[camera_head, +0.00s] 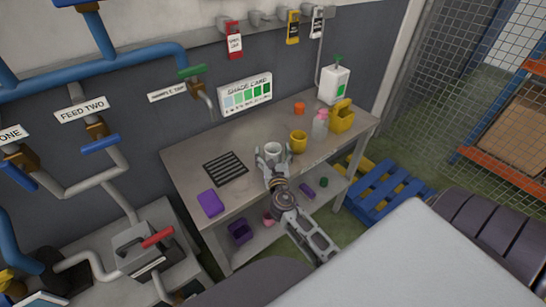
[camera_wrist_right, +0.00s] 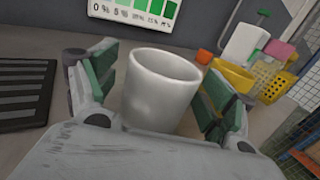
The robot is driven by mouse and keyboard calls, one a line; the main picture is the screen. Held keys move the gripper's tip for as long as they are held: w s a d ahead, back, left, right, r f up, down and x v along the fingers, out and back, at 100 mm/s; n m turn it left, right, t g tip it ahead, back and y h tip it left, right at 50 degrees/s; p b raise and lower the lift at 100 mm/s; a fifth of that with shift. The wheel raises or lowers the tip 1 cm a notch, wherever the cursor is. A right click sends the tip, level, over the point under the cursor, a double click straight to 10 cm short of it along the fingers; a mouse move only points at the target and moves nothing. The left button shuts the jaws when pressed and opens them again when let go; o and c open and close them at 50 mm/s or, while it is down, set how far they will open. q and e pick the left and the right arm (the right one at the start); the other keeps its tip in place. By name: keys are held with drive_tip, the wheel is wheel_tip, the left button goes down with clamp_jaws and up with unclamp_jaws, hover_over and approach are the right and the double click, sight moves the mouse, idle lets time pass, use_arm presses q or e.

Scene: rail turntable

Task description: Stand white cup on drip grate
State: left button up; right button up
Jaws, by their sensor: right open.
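The white cup (camera_head: 273,148) stands upright on the workbench, right of the drip grate. In the right wrist view the white cup (camera_wrist_right: 160,90) is between the two green-padded fingers, with a visible gap on the right side. My right gripper (camera_head: 272,157) is open around the cup; it also shows in the right wrist view (camera_wrist_right: 158,95). The drip grate (camera_head: 226,168) is a dark slatted square on the bench, bare on top; part of the grate (camera_wrist_right: 22,95) shows at the left in the wrist view. My left gripper is not in view.
A yellow cup (camera_head: 298,141) stands close right of the white cup. A purple sponge-like block (camera_head: 210,203) lies near the front left edge.

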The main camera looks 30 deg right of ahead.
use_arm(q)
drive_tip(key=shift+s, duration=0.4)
use_arm(e)
drive_tip(key=c, duration=1)
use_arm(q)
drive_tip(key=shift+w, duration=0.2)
use_arm(e)
drive_tip(key=shift+c, duration=0.3)
drive_tip(key=shift+r, duration=0.15)
drive_tip(key=shift+r+p, duration=0.4)
drive_tip(key=shift+r, duration=0.55)
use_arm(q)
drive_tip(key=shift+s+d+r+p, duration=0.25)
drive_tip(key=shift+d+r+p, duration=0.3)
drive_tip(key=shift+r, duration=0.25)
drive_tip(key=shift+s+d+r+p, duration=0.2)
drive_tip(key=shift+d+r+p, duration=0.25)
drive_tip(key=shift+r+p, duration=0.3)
use_arm(e)
wheel_tip(320, 180, up, 8)
drive_tip(key=shift+f, duration=0.1)
